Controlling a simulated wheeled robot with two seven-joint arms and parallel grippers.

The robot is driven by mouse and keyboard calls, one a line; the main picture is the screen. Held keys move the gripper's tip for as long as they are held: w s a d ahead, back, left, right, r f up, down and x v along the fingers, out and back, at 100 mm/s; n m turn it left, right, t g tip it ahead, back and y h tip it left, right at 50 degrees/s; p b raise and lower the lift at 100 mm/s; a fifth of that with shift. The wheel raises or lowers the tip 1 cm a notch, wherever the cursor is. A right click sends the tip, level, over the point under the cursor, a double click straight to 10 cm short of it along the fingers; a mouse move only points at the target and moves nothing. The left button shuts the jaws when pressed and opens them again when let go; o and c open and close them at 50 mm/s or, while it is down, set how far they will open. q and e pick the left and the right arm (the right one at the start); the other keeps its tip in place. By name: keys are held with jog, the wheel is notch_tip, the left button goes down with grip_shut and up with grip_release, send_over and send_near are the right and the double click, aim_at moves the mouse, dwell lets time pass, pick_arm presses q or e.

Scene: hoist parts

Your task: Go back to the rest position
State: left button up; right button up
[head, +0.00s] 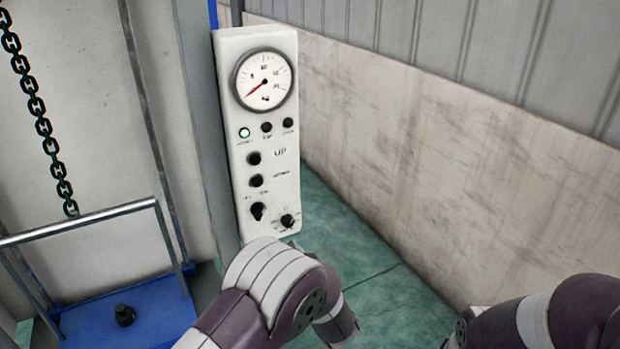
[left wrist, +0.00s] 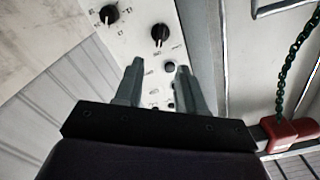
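My left gripper (left wrist: 158,80) shows in the left wrist view with its two fingers apart and nothing between them. It points at the white control panel (left wrist: 135,50), and I cannot tell whether it touches it. In the head view the left arm rises in front of the lower part of the control panel (head: 265,215), and its gripper is hidden. The panel carries a round gauge, a lit green lamp and several black knobs. My right arm shows at the lower right of the head view, but its gripper is out of view.
A dark chain (head: 45,135) hangs at the left above a blue platform (head: 150,310) with a grey rail (head: 80,222). A red hook block (left wrist: 290,134) shows in the left wrist view. A wall (head: 450,160) runs along the right, with green floor (head: 340,235) before it.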

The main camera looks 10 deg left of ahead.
pick_arm(q)
jog(key=s+d+f+m+g+h, duration=0.2)
jog(key=s+d+f+g+h, duration=0.15)
jog(key=d+f+h, duration=0.55)
jog(key=s+a+f+g+h, duration=0.1)
jog(key=s+f+g+h, duration=0.15)
jog(key=s+g, duration=0.2)
jog(key=s+a+r+g, duration=0.2)
jog(key=s+a+r, duration=0.1)
jog(key=s+a, duration=0.4)
jog(key=s+a+r+n+g+y, duration=0.1)
jog(key=s+a+r+g, duration=0.2)
jog(key=s+a, duration=0.5)
jog(key=shift+s+r+g, duration=0.3)
jog(key=shift+s, duration=0.55)
